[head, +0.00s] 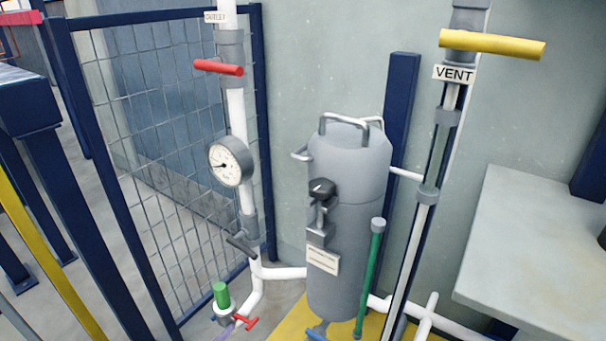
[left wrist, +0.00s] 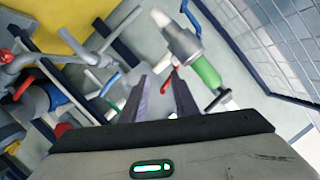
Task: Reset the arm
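My left gripper (left wrist: 159,76) shows in the left wrist view, its two fingers apart with nothing seen between them. Beyond the fingers are a red handle (left wrist: 170,80) and a green-capped fitting (left wrist: 206,72). I cannot tell how far away these are. In the head view I cannot make out either gripper. My right gripper is not in view.
A grey tank (head: 348,235) stands between white pipes with a gauge (head: 231,162), a red handle (head: 218,67) and a yellow vent handle (head: 492,44). A mesh fence (head: 165,130) is at left. A pale bench (head: 540,240) is at right, its visible top clear.

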